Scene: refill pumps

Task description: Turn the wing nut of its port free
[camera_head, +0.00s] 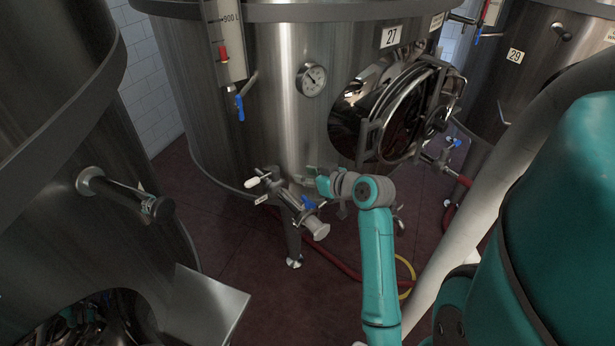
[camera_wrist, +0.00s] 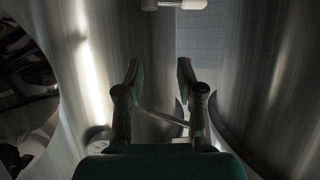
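The steel tank numbered 27 (camera_head: 270,100) has a port fitting (camera_head: 290,203) low on its front, with a blue handle (camera_head: 308,203) and a pale round end (camera_head: 316,230). A white-tipped handle (camera_head: 252,182) sticks out to the left of it. I cannot make out the wing nut clearly in either view. My gripper (camera_head: 304,179) points left, close beside the fitting and the tank wall. In the wrist view my gripper (camera_wrist: 158,75) is open, its two fingers apart with nothing held between the tips. A thin pale rod (camera_wrist: 165,117) shows between the finger bases.
A round hatch (camera_head: 395,110) and a dial gauge (camera_head: 311,79) sit on the tank above my gripper. Another tank (camera_head: 60,170) with a dark-ended pipe (camera_head: 150,207) stands at the left. A red hose (camera_head: 345,268) lies on the floor. A pale fitting (camera_wrist: 175,4) shows at the wrist view's top.

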